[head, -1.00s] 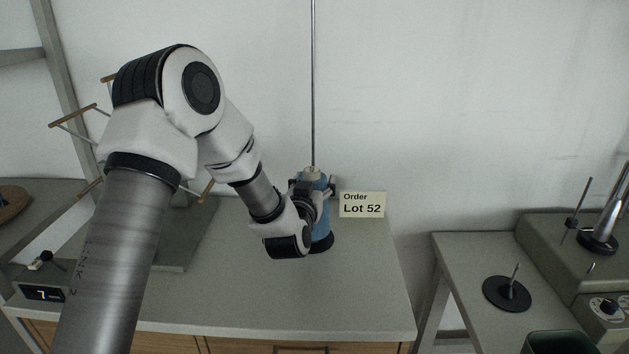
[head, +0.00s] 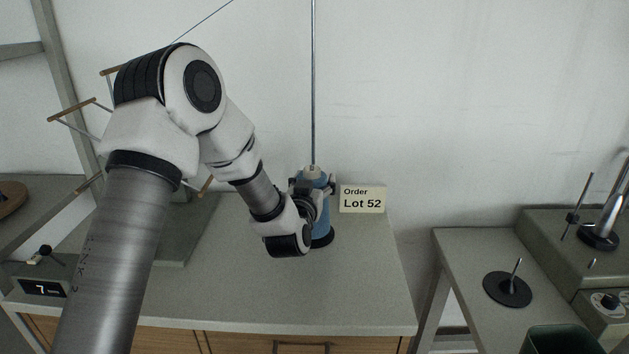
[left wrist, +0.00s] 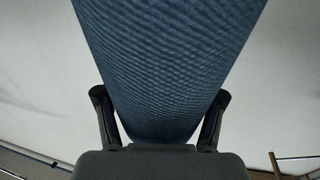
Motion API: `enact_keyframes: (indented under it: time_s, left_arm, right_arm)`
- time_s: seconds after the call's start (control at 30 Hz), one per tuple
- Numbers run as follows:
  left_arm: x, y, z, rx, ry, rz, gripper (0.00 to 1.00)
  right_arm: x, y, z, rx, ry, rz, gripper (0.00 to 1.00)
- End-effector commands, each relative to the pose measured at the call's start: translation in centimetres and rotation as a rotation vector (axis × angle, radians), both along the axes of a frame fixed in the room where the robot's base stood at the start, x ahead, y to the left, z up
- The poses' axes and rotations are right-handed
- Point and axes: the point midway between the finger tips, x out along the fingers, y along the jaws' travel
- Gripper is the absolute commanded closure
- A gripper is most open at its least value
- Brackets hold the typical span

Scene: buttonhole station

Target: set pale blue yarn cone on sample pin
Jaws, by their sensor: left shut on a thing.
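The blue yarn cone (head: 322,222) stands upright on a dark round base at the back of the middle table, in front of a tall thin rod. My left gripper (head: 314,186) is shut on the cone's upper part. In the left wrist view the yarn cone (left wrist: 165,60) fills the middle, with a finger of the left gripper (left wrist: 160,115) on each side. A round black base with a short upright pin (head: 508,289), likely the sample pin, sits empty on the lower table at the right. My right gripper is not in view.
A card reading "Order Lot 52" (head: 362,199) stands right of the cone. A gap separates the middle table (head: 370,290) from the right table (head: 465,262). A grey machine (head: 550,235) and a dark green bin (head: 562,341) border the pin. A wooden-armed yarn winder (head: 75,112) stands at left.

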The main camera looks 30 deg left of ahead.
Motion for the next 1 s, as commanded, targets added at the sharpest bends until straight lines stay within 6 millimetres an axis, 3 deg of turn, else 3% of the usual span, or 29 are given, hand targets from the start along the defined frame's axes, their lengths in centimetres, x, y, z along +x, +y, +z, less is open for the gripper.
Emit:
enact_keyframes:
  time_s: [0.03,0.07,0.13,0.57,0.67,1.0]
  left_arm:
    - [0.0,0.0,-0.1,0.000,-0.001,0.000,0.96]
    - [0.0,0.0,-0.1,0.000,-0.001,0.000,0.28]
    - [0.0,0.0,0.0,0.000,-0.001,0.000,0.04]
    - [-0.5,-0.2,-0.1,-0.001,0.002,-0.001,0.02]
    - [-1.9,-0.7,-0.1,-0.001,0.003,-0.001,0.02]
    - [-9.6,-3.6,-0.2,0.000,0.002,-0.002,0.02]
  right_arm:
    - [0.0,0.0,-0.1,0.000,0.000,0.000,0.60]
    - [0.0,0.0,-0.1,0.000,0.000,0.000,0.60]
    - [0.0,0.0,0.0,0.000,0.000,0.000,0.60]
    - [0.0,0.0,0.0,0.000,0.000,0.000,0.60]
    - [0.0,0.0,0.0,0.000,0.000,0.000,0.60]
    - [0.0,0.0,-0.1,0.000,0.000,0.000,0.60]
